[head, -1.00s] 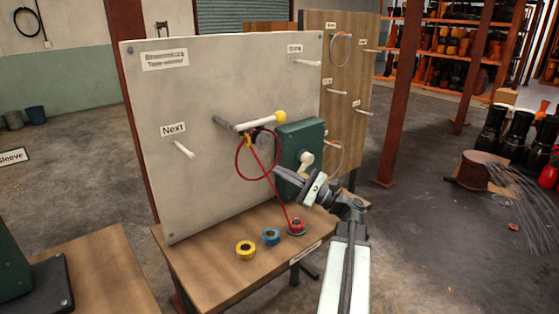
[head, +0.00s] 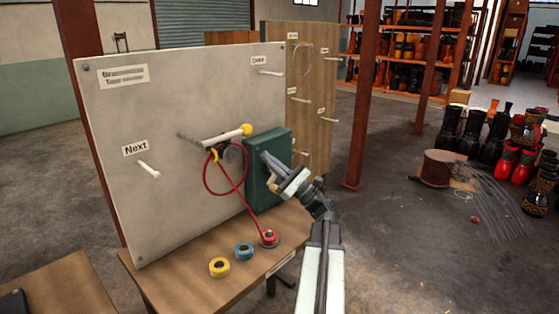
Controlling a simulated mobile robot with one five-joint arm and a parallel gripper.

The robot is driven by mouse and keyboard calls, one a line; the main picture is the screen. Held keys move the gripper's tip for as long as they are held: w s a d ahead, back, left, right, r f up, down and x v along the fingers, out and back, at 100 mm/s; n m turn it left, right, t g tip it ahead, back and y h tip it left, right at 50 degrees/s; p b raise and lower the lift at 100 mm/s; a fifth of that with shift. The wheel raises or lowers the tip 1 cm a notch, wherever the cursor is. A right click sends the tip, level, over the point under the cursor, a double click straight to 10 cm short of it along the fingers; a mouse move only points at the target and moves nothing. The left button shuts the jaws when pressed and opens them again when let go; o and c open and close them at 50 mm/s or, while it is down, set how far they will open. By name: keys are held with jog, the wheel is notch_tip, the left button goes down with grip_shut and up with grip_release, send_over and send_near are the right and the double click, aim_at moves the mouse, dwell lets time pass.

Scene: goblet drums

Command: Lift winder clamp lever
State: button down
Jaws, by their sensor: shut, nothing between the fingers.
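The clamp lever (head: 225,136) is a pale bar with a yellow knob (head: 247,130) at its right end. It sticks out from the grey board, tilted slightly up to the right. A loop of red tape (head: 206,176) hangs below it, and a strand runs down to a red roll (head: 269,238) on the bench. My gripper (head: 266,157) is shut and empty. It shows in front of the green box (head: 257,190), below and right of the yellow knob, apart from it in the picture. My gripper and wrist hide part of the box's face.
The grey board (head: 120,190) stands at the back of the wooden bench (head: 185,275). A blue roll (head: 244,251) and a yellow roll (head: 219,267) lie left of the red one. A peg (head: 149,169) sticks out under the "Next" label.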

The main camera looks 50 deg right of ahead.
notch_tip(320, 180, up, 5)
jog(key=w+a+p, duration=0.2)
jog(key=p, duration=0.2)
jog(key=shift+w+r, duration=0.15)
jog(key=shift+w, duration=0.25)
